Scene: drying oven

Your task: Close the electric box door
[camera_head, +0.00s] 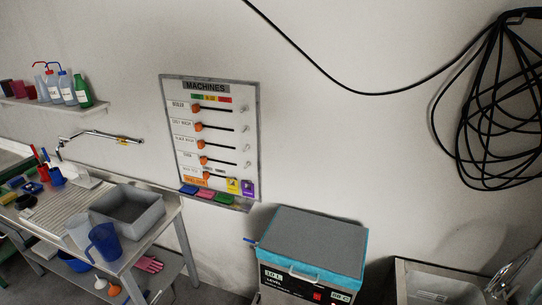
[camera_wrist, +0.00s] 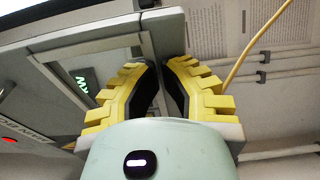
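In the wrist view, a grey panel (camera_wrist: 110,32) with a framed window crosses the upper left; it looks like the electric box door. A green lit sign shows, mirrored, in the window. The panel's right edge lies just beyond my gripper (camera_wrist: 162,66). My gripper has yellow ribbed fingers with dark inner pads, and its tips are close together near that edge. I cannot tell whether they touch or hold it. A grey surface with printed text (camera_wrist: 212,25) lies to the right, possibly the box interior. I cannot make out the electric box or my gripper in the head view.
In the wrist view, a yellow cable (camera_wrist: 248,50) runs at upper right beside grey fittings. In the head view, a MACHINES board (camera_head: 211,140) hangs on the wall above a teal-sided machine (camera_head: 312,250). A workbench (camera_head: 60,220) stands left; black cable (camera_head: 495,100) hangs right.

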